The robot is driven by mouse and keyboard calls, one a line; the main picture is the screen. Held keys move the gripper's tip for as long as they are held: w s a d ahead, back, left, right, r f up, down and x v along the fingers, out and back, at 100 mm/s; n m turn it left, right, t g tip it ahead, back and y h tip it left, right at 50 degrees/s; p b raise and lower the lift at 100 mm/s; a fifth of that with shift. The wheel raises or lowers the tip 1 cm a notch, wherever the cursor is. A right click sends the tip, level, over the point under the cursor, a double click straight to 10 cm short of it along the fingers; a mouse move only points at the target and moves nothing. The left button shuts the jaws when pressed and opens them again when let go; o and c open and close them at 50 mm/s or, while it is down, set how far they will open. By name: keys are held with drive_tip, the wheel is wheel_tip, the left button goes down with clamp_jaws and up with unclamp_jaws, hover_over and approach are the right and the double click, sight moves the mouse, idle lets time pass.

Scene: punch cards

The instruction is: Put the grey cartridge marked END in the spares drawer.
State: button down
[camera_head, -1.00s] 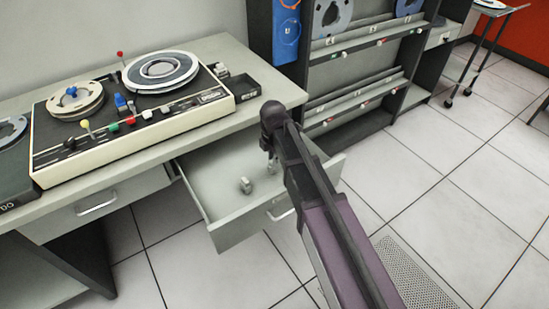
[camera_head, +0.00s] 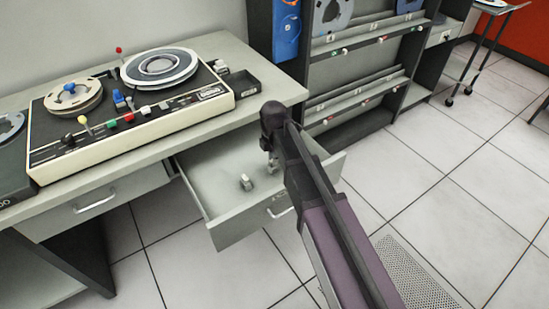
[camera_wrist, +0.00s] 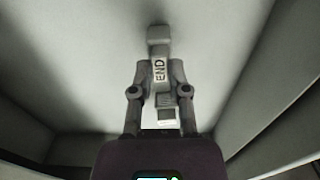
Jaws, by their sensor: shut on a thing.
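The grey cartridge marked END (camera_wrist: 160,70) is between the two fingers of my gripper (camera_wrist: 158,88) in the wrist view, its label facing the camera. My gripper (camera_head: 272,164) points down inside the open drawer (camera_head: 222,229) in the head view and is shut on the cartridge. Whether the cartridge touches the drawer floor is unclear. A small grey piece with a pale face (camera_head: 246,182) sits on the drawer floor, left of and nearer than my gripper. A pale-ended piece (camera_wrist: 167,113) shows below the label in the wrist view, probably the same one.
The drawer hangs open under the desk (camera_head: 225,125), which bears a tape machine (camera_head: 130,115) and a small dark tray (camera_head: 238,83). Drawer walls (camera_wrist: 255,85) rise close around my gripper. A rack (camera_head: 365,70) stands behind right. The drawer's left part is clear.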

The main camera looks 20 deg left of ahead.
drive_tip(key=shift+f+b, duration=0.4)
drive_tip(key=shift+f, duration=0.05)
drive_tip(key=c, duration=0.5)
unclamp_jaws()
drive_tip(key=shift+c, duration=0.2)
drive_tip(key=shift+c, duration=0.9)
drive_tip(key=shift+r+p, duration=4.05)
